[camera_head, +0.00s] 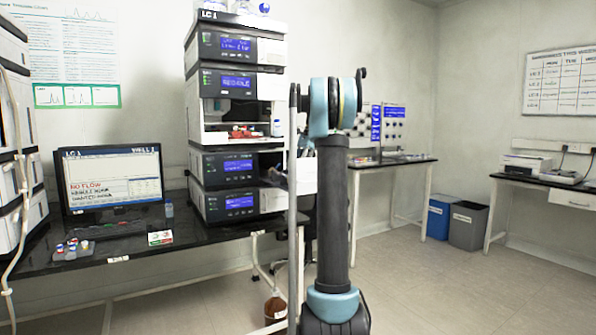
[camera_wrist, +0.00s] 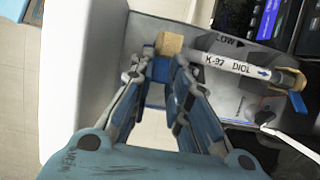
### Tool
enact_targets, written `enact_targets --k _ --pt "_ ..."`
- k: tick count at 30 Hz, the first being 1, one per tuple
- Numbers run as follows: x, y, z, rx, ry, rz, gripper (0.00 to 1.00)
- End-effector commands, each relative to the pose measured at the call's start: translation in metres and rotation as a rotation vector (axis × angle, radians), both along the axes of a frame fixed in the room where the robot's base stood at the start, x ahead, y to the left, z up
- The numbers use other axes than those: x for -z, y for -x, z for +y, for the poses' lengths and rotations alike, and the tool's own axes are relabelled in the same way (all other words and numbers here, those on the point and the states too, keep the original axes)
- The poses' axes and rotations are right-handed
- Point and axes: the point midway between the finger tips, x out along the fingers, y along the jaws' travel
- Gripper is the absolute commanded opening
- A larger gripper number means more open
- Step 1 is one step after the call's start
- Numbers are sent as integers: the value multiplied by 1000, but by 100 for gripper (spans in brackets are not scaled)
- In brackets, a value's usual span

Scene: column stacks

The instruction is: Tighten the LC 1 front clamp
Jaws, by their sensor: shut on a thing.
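In the wrist view my gripper (camera_wrist: 163,72) reaches forward with its fingers closed around the blue lever (camera_wrist: 160,69) of a tan clamp (camera_wrist: 170,44). This clamp is at the left end of a white column marked "K-97 DIOL" (camera_wrist: 236,66). At the column's right end is another tan clamp (camera_wrist: 289,80) with a blue lever (camera_wrist: 299,104). The fingers partly hide the held lever. In the head view the stack marked LC 1 (camera_head: 238,80) stands on the black bench; my arm hides most of the gripper there.
A monitor (camera_head: 112,180) reading "NO FLOW" and a tray of small vials (camera_head: 72,250) stand on the black bench (camera_head: 190,240). A brown bottle (camera_head: 275,308) is on the floor below. Blue and grey bins (camera_head: 467,226) stand at the back. The right floor is clear.

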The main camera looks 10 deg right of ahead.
Motion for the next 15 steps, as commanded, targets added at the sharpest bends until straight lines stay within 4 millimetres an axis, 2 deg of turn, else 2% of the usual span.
enact_targets --k 15 --pt "3 -1 -3 2 -51 17 0"
